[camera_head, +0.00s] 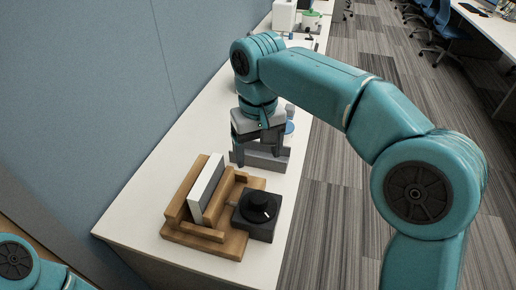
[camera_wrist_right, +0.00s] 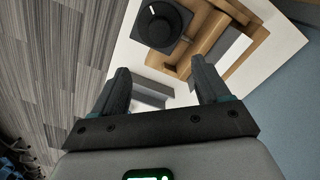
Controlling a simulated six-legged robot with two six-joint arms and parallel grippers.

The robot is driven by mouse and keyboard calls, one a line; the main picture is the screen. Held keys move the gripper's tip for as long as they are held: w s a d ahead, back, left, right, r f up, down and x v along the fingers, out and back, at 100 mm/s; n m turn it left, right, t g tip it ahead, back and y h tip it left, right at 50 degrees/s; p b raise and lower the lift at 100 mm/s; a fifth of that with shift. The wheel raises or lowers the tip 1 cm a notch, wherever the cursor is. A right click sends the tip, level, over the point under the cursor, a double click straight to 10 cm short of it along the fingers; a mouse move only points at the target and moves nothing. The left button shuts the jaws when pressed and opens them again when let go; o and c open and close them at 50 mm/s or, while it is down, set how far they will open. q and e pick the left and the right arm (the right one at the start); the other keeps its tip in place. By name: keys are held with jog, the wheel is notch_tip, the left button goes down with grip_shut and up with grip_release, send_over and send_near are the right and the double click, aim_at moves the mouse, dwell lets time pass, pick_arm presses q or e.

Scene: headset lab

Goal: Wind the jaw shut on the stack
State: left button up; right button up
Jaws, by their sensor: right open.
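A wooden press (camera_head: 205,240) stands on the white table, with a pale block-like stack (camera_head: 207,190) leaning between its wooden jaws. I cannot tell whether the jaw touches the stack. A black box with a round knob (camera_head: 258,206) sits at the press's right side; the knob carries a white mark. In the right wrist view the knob (camera_wrist_right: 157,23) and the stack (camera_wrist_right: 232,46) show beyond the fingers. My right gripper (camera_head: 258,158) is open and empty, behind the press and knob, apart from both. My left gripper is out of view.
A grey low holder (camera_head: 268,160) stands on the white table (camera_head: 150,205) behind the press, close to my right fingers. A blue round item (camera_head: 289,128) is beyond it. A blue partition (camera_head: 80,110) borders the table's left; the floor drops off at right.

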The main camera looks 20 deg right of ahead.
aim_at(260, 197)
jog(key=f+n+p, duration=0.1)
jog(key=f, duration=0.4)
jog(key=f+n+p, duration=0.1)
jog(key=f+n, duration=0.1)
jog(key=f, duration=0.4)
jog(key=f+n+p, duration=0.1)
jog(key=f+n, duration=0.1)
jog(key=f, duration=0.3)
jog(key=shift+s+d+f+p, duration=0.1)
jog(key=shift+s+f+p, duration=0.05)
jog(key=shift+s+p, duration=0.25)
jog(key=shift+w, duration=0.1)
jog(key=c, duration=1)
